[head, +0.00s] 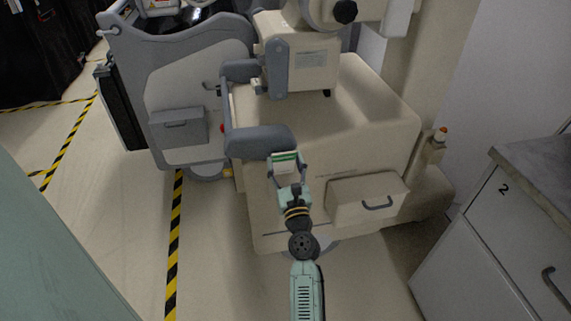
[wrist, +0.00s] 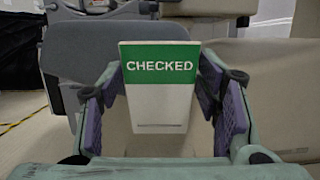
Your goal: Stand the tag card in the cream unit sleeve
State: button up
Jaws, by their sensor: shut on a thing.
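The tag card (wrist: 158,100) is white with a green top band reading "CHECKED". It stands upright between the fingers of my gripper (wrist: 160,84) in the wrist view. In the head view the card (head: 285,164) shows small and pale with a green strip, at the tip of my gripper (head: 287,173). My gripper is shut on the card, in front of the grey armrest of the cream unit (head: 355,115). I cannot make out for certain which part of the cream unit is the sleeve; the card and gripper cover part of its front.
A grey padded armrest (head: 262,141) lies just behind the card. A cream box with a handle (head: 366,201) juts from the unit's front. A grey unit with a grey box (head: 180,126) stands left. A cabinet marked 2 (head: 500,235) is at right.

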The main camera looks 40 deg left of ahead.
jog(key=shift+f+b, duration=2.1)
jog(key=shift+f, duration=0.25)
jog(key=o, duration=1.1)
send_near(283, 167)
jog(key=shift+s+d, duration=0.1)
jog(key=shift+d, duration=0.15)
